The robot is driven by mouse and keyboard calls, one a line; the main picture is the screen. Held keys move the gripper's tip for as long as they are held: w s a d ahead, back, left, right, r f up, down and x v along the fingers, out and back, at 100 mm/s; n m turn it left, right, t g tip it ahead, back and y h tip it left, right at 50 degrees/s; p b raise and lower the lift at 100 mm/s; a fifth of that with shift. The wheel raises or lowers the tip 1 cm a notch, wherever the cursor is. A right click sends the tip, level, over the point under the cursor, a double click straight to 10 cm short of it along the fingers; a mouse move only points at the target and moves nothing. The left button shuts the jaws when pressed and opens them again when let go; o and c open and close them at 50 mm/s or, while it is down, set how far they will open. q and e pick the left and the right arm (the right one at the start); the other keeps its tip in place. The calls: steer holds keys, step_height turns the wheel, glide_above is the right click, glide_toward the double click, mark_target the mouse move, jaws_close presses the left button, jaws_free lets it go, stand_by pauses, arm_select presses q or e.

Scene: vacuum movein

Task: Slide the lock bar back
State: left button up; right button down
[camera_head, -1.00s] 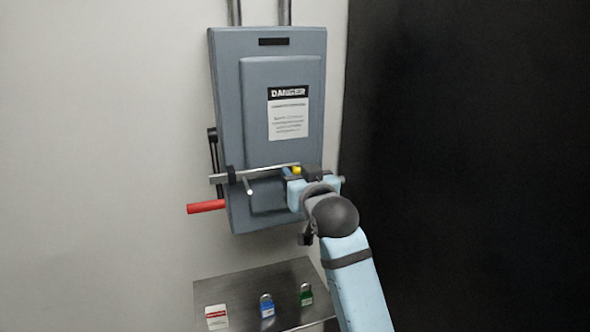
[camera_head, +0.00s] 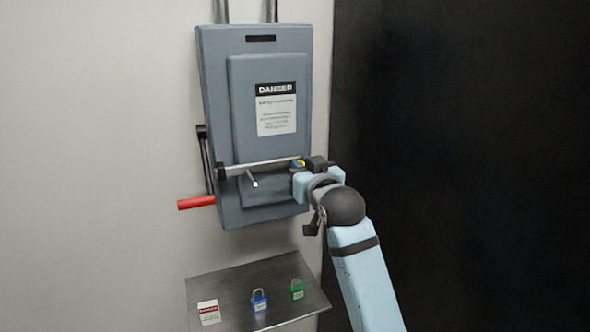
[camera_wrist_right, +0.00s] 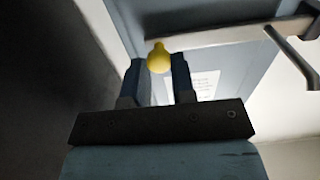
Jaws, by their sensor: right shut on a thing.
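The lock bar (camera_head: 262,167) is a silver rod lying across the front of a grey cabinet (camera_head: 218,90). A short peg (camera_head: 254,182) sticks out of it towards me. Its left end is at a dark bracket (camera_head: 221,172). My right gripper (camera_head: 299,163) is at the bar's right end, shut on a yellow knob (camera_wrist_right: 158,60) that shows between its fingers in the right wrist view. The bar also shows there (camera_wrist_right: 225,35), passing just beyond the knob. How the knob joins the bar is hidden. My left gripper is not in view.
A red lever handle (camera_head: 196,202) sticks out at the cabinet's lower left. A metal shelf (camera_head: 235,283) below holds a blue padlock (camera_head: 259,301), a green padlock (camera_head: 297,290) and a red-and-white tag (camera_head: 208,313). A dark wall (camera_head: 460,120) stands to the right.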

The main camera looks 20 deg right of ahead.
steer(key=c, duration=1.3)
jaws_free()
steer(key=shift+d+r, duration=0.1)
steer(key=o, duration=0.3)
steer(key=shift+w+d, duration=0.1)
steer(key=shift+w, duration=0.05)
steer(key=shift+o, duration=0.2)
steer(key=s+b, duration=0.3)
steer(key=s, duration=1)
steer(key=shift+s+d+f, duration=0.25)
steer(key=shift+d, duration=0.1)
